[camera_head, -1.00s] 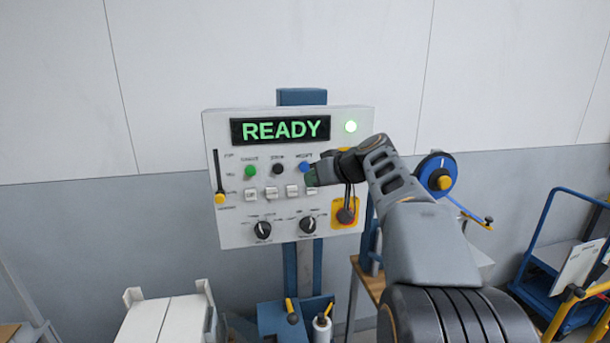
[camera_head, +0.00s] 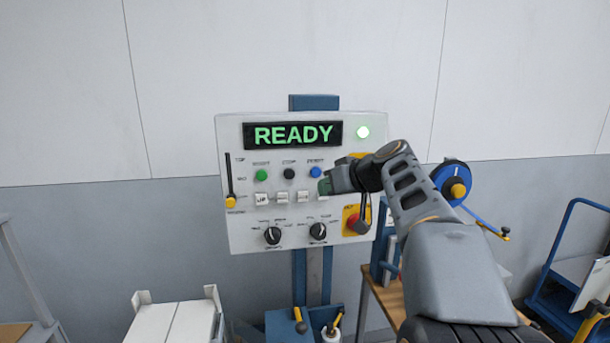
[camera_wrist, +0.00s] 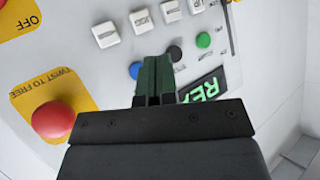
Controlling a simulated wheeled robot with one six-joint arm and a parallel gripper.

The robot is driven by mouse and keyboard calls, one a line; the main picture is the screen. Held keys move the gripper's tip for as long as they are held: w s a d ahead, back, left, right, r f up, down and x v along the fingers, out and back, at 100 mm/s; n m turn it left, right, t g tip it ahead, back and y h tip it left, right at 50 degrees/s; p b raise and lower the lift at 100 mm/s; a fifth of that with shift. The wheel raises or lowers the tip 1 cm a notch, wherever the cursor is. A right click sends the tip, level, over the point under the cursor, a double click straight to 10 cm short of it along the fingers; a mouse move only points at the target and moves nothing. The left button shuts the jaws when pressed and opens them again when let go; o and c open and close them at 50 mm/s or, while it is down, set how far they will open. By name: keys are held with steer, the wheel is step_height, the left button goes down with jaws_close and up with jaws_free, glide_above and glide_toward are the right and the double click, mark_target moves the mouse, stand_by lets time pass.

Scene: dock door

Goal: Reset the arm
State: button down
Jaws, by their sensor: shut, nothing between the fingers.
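My arm reaches from the lower right toward the control panel (camera_head: 240,215). My gripper (camera_head: 325,186) is shut and empty in front of the panel, just below the blue button (camera_head: 315,172). In the wrist view the closed fingers (camera_wrist: 155,62) lie between the blue button (camera_wrist: 135,69) and the black button (camera_wrist: 174,54). I cannot tell whether the fingertips touch the panel. The green button (camera_head: 261,175) is at the left of the row.
A red stop knob on a yellow plate (camera_wrist: 52,120) is beside my gripper in the wrist view. Several white keys, two dark dials (camera_head: 272,235) and a yellow-ended slider (camera_head: 230,202) are on the panel. A blue reel (camera_head: 453,183) and blue cart (camera_head: 570,255) stand right.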

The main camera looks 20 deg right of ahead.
steer(key=s+f+m+g+h, duration=0.1)
steer(key=s+f+m+g, duration=0.15)
steer(key=f, duration=0.35)
steer(key=s+f+m+g+h, duration=0.1)
steer(key=s+f+m+h, duration=0.15)
steer(key=f, duration=0.45)
steer(key=s+a+f+n+g+h, duration=0.1)
steer(key=s+a+f+g, duration=0.1)
steer(key=s+a+f, duration=0.3)
steer(key=s+a+f+n+g+h, duration=0.1)
steer(key=s+a+f, duration=0.4)
steer(key=s+f, duration=0.2)
steer(key=s, duration=0.2)
steer(key=shift+s+a+g, duration=0.35)
steer(key=shift+s+a, duration=0.05)
